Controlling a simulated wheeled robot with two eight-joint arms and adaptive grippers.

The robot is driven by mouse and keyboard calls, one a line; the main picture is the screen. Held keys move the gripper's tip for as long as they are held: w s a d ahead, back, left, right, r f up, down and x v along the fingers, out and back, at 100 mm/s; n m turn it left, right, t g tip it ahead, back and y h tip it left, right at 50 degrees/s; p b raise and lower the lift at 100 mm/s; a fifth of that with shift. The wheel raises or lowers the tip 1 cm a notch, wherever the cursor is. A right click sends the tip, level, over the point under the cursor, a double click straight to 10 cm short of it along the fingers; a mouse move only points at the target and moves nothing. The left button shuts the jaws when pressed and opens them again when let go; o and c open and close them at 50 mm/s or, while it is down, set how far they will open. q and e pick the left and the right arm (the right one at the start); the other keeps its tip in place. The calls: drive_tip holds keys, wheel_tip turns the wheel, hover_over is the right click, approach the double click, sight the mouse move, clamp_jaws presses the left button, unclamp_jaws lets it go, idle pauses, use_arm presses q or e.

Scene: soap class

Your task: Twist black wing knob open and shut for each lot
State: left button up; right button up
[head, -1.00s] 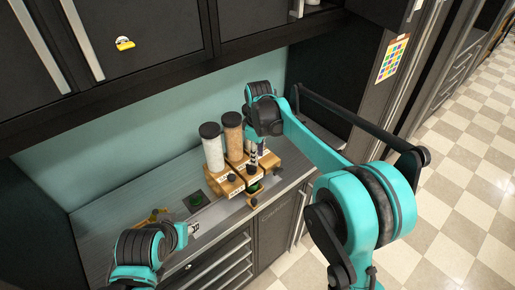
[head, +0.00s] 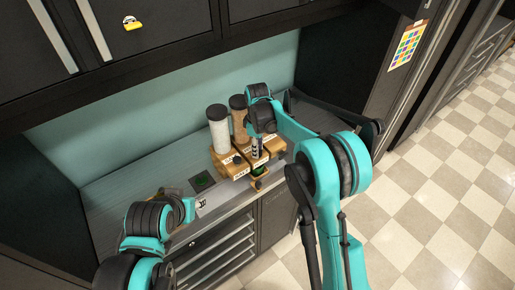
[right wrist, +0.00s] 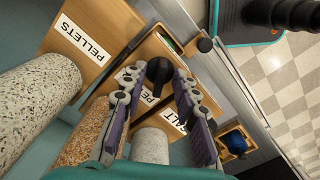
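A wooden dispenser stand (head: 222,160) with name labels stands on the counter, with upright canisters behind it. A white speckled canister (head: 219,135) and a brown one (head: 238,123) show in the head view. In the right wrist view a black knob (right wrist: 158,70) sits on the wooden front by the partly hidden labels. My right gripper (head: 256,152) is over the stand; in the right wrist view its fingers (right wrist: 158,85) are spread, with the knob between their tips. Contact is unclear. My left gripper (head: 201,203) is low over the counter at left, too small to read.
A small wooden cup (right wrist: 235,142) with something dark blue inside is by the counter's front edge. A dark square with a green disc (head: 203,180) lies on the counter (head: 130,192). Black cabinets (head: 150,45) hang above; drawers are below.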

clamp_jaws()
drive_tip(key=shift+m, duration=0.3)
drive_tip(key=m+b, duration=0.1)
drive_tip(key=m, duration=0.1)
drive_tip(key=shift+m, duration=0.4)
drive_tip(key=m+b, duration=0.1)
drive_tip(key=m, duration=0.2)
drive_tip(key=shift+m, duration=0.3)
drive_tip(key=m, duration=0.3)
drive_tip(key=shift+m+b, duration=0.45)
drive_tip(key=shift+m, duration=1.45)
drive_tip(key=shift+r, duration=0.1)
